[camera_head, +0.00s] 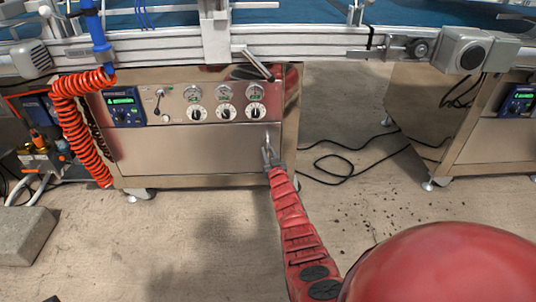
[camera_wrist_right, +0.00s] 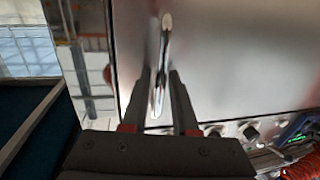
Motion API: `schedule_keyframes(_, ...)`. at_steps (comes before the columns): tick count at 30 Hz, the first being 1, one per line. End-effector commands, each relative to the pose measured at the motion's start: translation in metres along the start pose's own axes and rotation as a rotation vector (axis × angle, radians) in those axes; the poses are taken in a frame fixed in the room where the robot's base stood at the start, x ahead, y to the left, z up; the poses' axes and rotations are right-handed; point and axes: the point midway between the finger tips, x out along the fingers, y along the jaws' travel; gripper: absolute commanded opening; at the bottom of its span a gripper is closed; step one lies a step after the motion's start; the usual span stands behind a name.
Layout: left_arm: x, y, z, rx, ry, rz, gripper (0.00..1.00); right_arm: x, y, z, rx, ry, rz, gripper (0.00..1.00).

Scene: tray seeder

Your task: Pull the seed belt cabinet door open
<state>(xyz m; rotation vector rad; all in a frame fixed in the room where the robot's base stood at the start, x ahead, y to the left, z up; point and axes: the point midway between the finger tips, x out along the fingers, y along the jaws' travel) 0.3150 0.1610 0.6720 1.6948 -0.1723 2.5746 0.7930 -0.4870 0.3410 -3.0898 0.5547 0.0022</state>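The seed belt cabinet door (camera_head: 190,152) is a plain metal panel below a row of dials, and it looks closed, flush with the cabinet front. Its slim upright handle (camera_head: 267,136) is near the door's right edge. My right gripper (camera_head: 270,156) is at the handle. In the right wrist view, the handle (camera_wrist_right: 166,42) runs between the two dark fingers of my right gripper (camera_wrist_right: 160,78), against the shiny door (camera_wrist_right: 240,55). The fingers are apart, with gaps beside the handle. My left gripper is not in view.
A control panel with dials (camera_head: 226,112) and a small display (camera_head: 123,106) sits above the door. A red coiled hose (camera_head: 72,125) hangs at the left. The floor (camera_head: 190,230) in front is clear. Black cables (camera_head: 340,165) lie on the right.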

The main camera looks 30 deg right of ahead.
Motion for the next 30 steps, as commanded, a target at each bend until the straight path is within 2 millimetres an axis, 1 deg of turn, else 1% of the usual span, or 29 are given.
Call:
schedule_keyframes(7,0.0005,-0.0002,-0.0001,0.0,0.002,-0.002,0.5,0.0002,-0.0002,-0.0004,0.0,0.001,-0.001,0.27)
schedule_keyframes(8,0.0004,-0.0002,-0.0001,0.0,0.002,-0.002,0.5,0.0002,-0.0002,-0.0005,0.0,0.001,0.0,0.24)
schedule_keyframes(9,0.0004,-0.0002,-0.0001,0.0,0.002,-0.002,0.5,0.0002,-0.0002,-0.0005,0.0,0.001,0.0,0.16)
schedule_keyframes(12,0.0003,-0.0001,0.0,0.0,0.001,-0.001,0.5,0.0002,-0.0002,-0.0006,0.0,0.001,0.0,0.0)
schedule_keyframes(30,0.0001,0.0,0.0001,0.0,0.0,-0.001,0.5,0.0002,0.0,-0.0009,0.0,0.002,0.0,0.0)
